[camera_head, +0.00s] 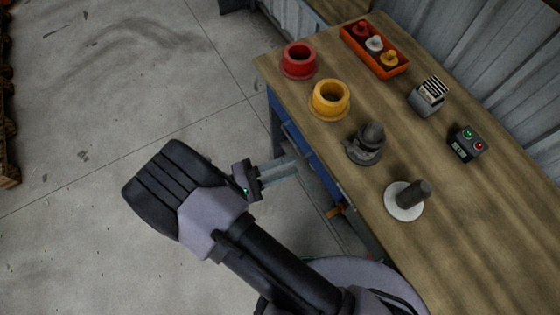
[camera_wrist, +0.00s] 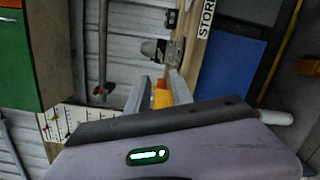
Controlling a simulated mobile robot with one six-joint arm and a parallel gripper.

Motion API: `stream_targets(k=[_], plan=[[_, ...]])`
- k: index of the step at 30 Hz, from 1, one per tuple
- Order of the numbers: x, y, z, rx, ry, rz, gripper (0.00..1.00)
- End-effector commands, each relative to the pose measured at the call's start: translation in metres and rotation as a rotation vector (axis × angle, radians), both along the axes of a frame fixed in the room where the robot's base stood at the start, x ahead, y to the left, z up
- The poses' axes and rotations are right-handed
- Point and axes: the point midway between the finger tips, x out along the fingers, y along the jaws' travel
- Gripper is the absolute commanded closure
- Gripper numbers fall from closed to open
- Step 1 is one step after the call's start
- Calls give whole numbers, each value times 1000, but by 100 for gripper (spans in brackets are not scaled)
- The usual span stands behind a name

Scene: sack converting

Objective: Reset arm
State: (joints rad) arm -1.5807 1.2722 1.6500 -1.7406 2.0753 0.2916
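My gripper (camera_head: 306,163) is held out in front of the workbench's front edge, near the blue panel below the top, with its fingers pointing right. My arm reaches up from the bottom of the head view and is bent. In the wrist view my gripper (camera_wrist: 156,88) has its two fingers apart. A yellow-orange patch (camera_wrist: 162,96) shows between the fingers; I cannot tell whether it is touched or lies beyond them. No held object shows in the head view.
The workbench (camera_head: 460,240) carries a red ring (camera_head: 298,62), a yellow ring (camera_head: 330,99), a dark grey part (camera_head: 366,145), a white disc with a dark cylinder (camera_head: 405,203), an orange tray (camera_head: 375,50), a striped block (camera_head: 428,97) and a button box (camera_head: 467,143).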

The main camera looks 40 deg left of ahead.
Motion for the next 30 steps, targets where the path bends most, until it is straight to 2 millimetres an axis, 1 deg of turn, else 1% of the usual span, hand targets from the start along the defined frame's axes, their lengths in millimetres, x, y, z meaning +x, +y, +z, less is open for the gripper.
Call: stream_targets(k=[1, 3, 6, 17, 19, 20, 22, 23, 24, 26, 27, 28, 29, 30], plan=[[-6, 4, 1, 1, -1, 1, 73], [-12, 7, 0, 0, 0, 1, 73], [-15, 9, 0, 0, 0, 0, 73], [-15, 9, 0, 0, 0, -1, 73], [-10, 6, 5, 9, 14, -28, 73], [-4, 2, 12, 20, 30, -61, 73], [18, -17, 37, 74, 106, -195, 73], [30, -31, 52, 112, 150, -274, 73], [44, -54, 73, 178, 220, -391, 73], [60, -93, 103, 307, 327, -563, 73], [64, -120, 120, 411, 392, -668, 73], [65, -140, 133, 499, 436, -742, 73], [65, -158, 145, 596, 474, -809, 73], [61, -181, 160, 738, 515, -889, 73]])
